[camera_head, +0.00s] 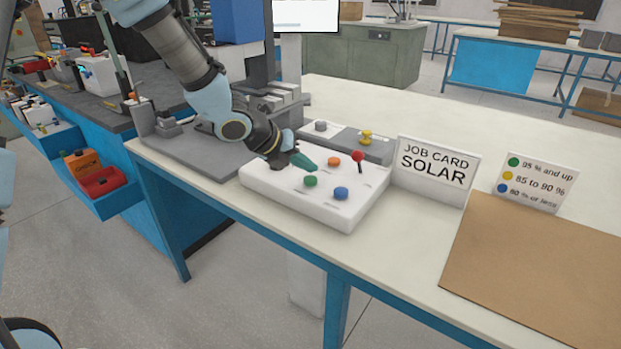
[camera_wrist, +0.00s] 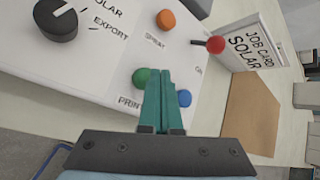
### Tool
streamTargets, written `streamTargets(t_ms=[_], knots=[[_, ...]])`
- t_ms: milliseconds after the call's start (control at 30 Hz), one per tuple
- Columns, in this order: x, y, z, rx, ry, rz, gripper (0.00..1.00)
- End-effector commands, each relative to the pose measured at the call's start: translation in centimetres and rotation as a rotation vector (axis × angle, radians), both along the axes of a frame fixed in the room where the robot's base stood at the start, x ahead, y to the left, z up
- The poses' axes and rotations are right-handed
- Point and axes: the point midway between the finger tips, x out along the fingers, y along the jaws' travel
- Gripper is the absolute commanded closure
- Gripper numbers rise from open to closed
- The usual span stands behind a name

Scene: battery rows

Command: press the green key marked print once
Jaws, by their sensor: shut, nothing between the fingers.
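The green key (camera_head: 310,181) sits on the front part of a white control panel (camera_head: 345,219) on the table. In the wrist view the green key (camera_wrist: 147,78) is partly hidden behind my fingers, with the lettering PRINT partly visible beside it. My gripper (camera_head: 311,166) is shut and empty, with its teal fingers above the panel close to the green key. In the wrist view my gripper (camera_wrist: 160,74) shows its two fingers together, their tips beside the green key. I cannot tell whether they touch it.
An orange key (camera_head: 334,161), a blue key (camera_head: 341,193) and a red-knobbed lever (camera_head: 358,156) stand on the same panel. A dark dial (camera_wrist: 56,19) shows in the wrist view. A job card (camera_head: 437,165) reading SOLAR and a brown board (camera_head: 540,262) are to the right.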

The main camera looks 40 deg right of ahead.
Motion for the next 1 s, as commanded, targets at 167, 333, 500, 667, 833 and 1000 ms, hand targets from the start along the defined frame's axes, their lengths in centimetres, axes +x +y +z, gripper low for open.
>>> streamTargets(t_ms=[167,333,500,667,833,1000], knots=[[0.00,0.00,0.00,0.000,0.000,0.000,1.00],[0.00,0.00,0.00,0.000,0.000,0.000,1.00],[0.00,0.00,0.00,0.000,0.000,0.000,1.00],[-0.01,0.00,-0.01,0.000,0.000,0.000,1.00],[-0.01,0.00,-0.42,0.000,0.000,0.000,1.00],[-0.01,0.00,-0.93,0.000,-0.001,-0.001,1.00]])
